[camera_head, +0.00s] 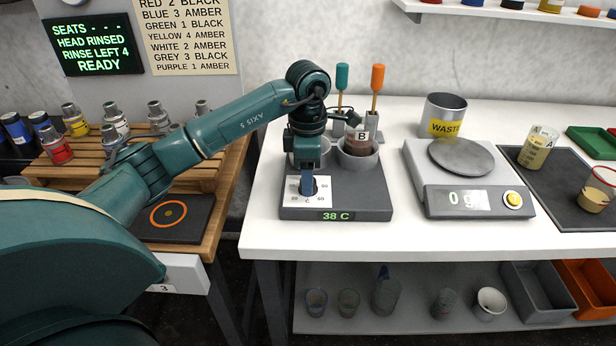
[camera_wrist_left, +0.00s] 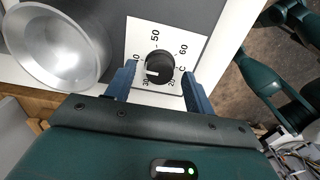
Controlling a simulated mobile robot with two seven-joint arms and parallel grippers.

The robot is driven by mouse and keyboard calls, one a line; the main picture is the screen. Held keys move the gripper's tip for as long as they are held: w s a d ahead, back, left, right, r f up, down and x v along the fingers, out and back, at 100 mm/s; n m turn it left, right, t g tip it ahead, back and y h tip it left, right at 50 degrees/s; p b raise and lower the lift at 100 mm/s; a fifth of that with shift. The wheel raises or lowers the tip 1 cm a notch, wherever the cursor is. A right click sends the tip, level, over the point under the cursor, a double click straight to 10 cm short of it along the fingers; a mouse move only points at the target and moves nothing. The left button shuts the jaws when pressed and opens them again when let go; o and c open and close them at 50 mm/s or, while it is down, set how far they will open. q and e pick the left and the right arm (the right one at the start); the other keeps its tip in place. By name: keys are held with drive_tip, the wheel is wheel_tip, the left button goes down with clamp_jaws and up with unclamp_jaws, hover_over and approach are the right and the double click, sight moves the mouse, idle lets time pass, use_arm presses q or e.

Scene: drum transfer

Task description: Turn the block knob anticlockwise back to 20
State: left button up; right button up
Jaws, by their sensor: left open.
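The grey block (camera_head: 350,205) stands on the white bench and its display reads 38 C. Its black knob (camera_wrist_left: 160,66) sits on a white dial plate (camera_wrist_left: 138,32) marked from 20 to 60. In the left wrist view the knob's white mark points left, between 30 and 40. My left gripper (camera_head: 308,188) is over the dial at the block's front left and hides much of it in the head view. In the left wrist view the open left gripper (camera_wrist_left: 160,78) has one finger on each side of the knob, with gaps visible. My right gripper is out of view.
The block holds two cups, one with brown contents (camera_head: 358,146) and a B tag. Right of the block stand a scale (camera_head: 460,200) reading 0 g and a waste can (camera_head: 443,108). Bare bench lies in front.

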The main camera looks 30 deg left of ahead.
use_arm(q)
drive_tip(key=shift+f, duration=0.75)
drive_tip(key=shift+c, duration=0.3)
drive_tip(key=c, duration=0.9)
